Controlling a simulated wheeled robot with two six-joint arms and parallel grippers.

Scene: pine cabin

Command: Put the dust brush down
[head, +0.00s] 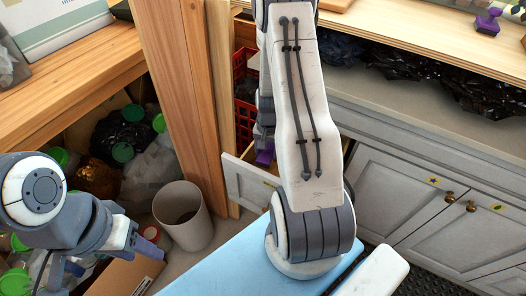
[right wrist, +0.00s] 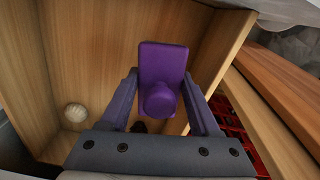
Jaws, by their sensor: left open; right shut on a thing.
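The dust brush (right wrist: 163,62), a purple block with a round knob, is held between the fingers of my right gripper (right wrist: 160,88) in the right wrist view. It is over the inside of an open wooden drawer (right wrist: 95,55); I cannot tell whether it touches the bottom. In the head view a bit of purple (head: 265,154) shows beside my right arm, which hides most of that gripper. The drawer's grey front (head: 244,184) stands out left of the arm. My left gripper (head: 140,262) is open and empty at the lower left.
A pale round thing (right wrist: 76,112) lies in the drawer. A red crate (head: 245,72) is behind it. A grey bin (head: 183,222) stands left of the drawer, near wooden posts (head: 178,90). Another purple object (head: 488,21) sits on the upper right shelf. Closed cabinet doors (head: 400,198) are at right.

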